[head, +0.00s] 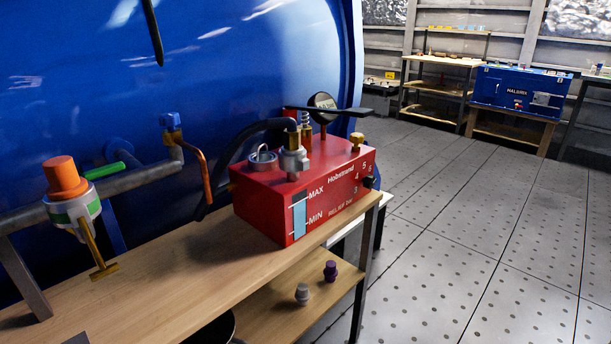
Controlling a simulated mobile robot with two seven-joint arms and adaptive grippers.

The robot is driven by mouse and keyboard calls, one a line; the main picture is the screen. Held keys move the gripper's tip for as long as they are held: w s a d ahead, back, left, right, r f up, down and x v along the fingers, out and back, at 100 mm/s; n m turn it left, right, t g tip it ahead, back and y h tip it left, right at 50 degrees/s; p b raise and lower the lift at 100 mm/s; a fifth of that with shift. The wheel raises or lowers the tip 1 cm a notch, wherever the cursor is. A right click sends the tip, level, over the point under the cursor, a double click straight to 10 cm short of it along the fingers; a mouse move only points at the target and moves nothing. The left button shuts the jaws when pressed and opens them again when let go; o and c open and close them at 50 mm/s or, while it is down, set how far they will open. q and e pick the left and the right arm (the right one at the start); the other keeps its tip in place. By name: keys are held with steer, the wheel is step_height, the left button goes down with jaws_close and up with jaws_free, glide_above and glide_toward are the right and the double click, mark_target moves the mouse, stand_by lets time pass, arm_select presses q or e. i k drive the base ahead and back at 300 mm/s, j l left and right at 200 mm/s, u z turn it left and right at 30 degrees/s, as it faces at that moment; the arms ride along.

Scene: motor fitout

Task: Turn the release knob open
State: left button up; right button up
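A red pump box (290,205) labelled "Hobstrand" and "RELIEF bar" stands on the wooden bench. A brass knob (357,140) stands upright on its top at the right rear. A black knob (368,182) sits on its right end beside the numbers 3, 4 and 5. I cannot tell for certain which one is the release knob, or how far either is turned. A smaller brass fitting (232,187) shows at the left end. Neither of my grippers is in view.
A black lever (340,111) and a round gauge (322,101) rise above the box. A black hose (245,135) runs left from a grey fitting. An orange-capped valve (66,178) stands at the left. A blue tank (220,60) closes off the back. Open floor (480,230) lies right.

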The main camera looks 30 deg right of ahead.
mark_target(356, 139)
steer(key=l+z, duration=0.1)
steer(key=l, duration=0.5)
steer(key=i+l, duration=0.1)
steer(key=l, duration=0.45)
steer(key=l+z, duration=0.15)
steer(key=l, duration=0.45)
steer(key=i, duration=0.05)
